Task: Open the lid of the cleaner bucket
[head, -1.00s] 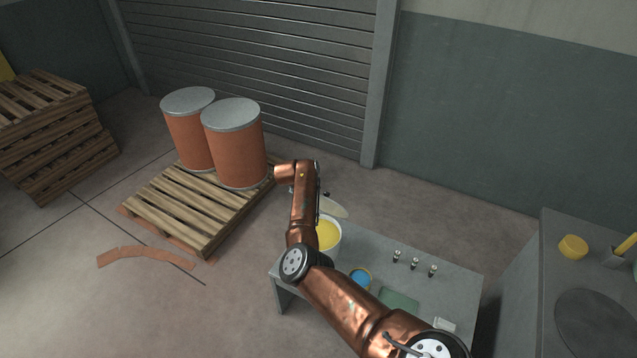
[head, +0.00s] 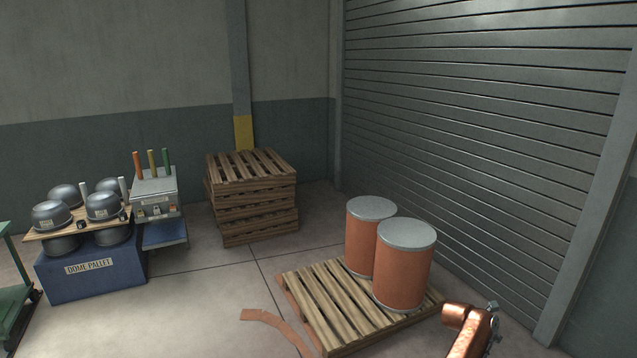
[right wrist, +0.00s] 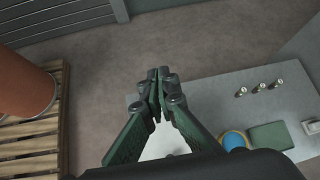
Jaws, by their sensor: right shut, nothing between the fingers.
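My right gripper (right wrist: 160,90) is in the middle of the right wrist view, its green and black fingers together with nothing between them. It is over the left end of the grey table (right wrist: 212,100). A pale surface (right wrist: 165,142) shows between the finger linkages; it may be part of the cleaner bucket or its lid, but most of it is hidden by the gripper. The bucket is outside the head view. Only a copper part of my right arm shows there, at the lower right. My left gripper is in neither view.
On the table are a blue round thing with a yellow rim (right wrist: 233,140), a green mat (right wrist: 271,136) and small bottles (right wrist: 260,87). Orange drums (head: 405,265) stand on a pallet (head: 330,305). Stacked pallets (head: 252,195) and a blue box (head: 90,272) are farther left.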

